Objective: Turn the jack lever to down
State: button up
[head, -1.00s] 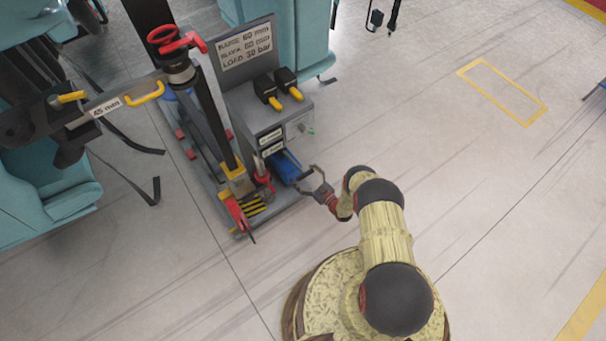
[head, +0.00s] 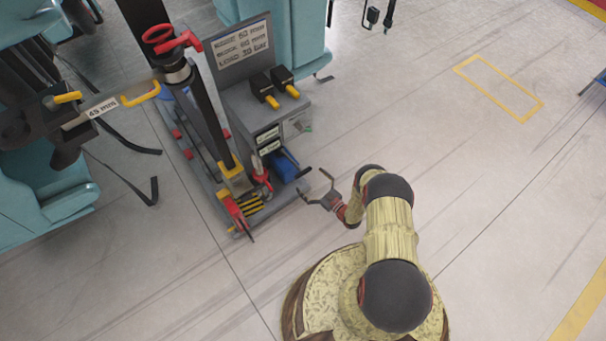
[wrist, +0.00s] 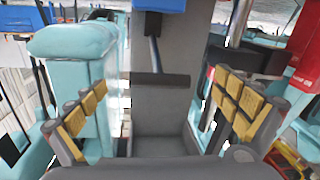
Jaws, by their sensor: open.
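My gripper (head: 318,186) is open and empty, beside the right edge of the grey cart, near a blue unit (head: 286,165) low on it. In the wrist view a dark T-shaped handle (wrist: 160,79) on a thin rod hangs below a blue block (wrist: 161,5). The handle appears between my open fingers (wrist: 160,95), apart from both; its distance is hard to tell. This looks like the jack lever on the blue unit, but no label confirms it. In the head view the lever is too small to make out clearly.
The cart carries a column with a red handwheel (head: 158,33), a red lever (head: 236,213), a grey box with a sign (head: 243,47) and two black-and-yellow connectors (head: 275,88). Teal seats (head: 45,215) stand left and behind.

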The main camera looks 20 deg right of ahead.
jog(key=v, duration=0.6)
jog(key=shift+f, duration=0.15)
dwell(0.3)
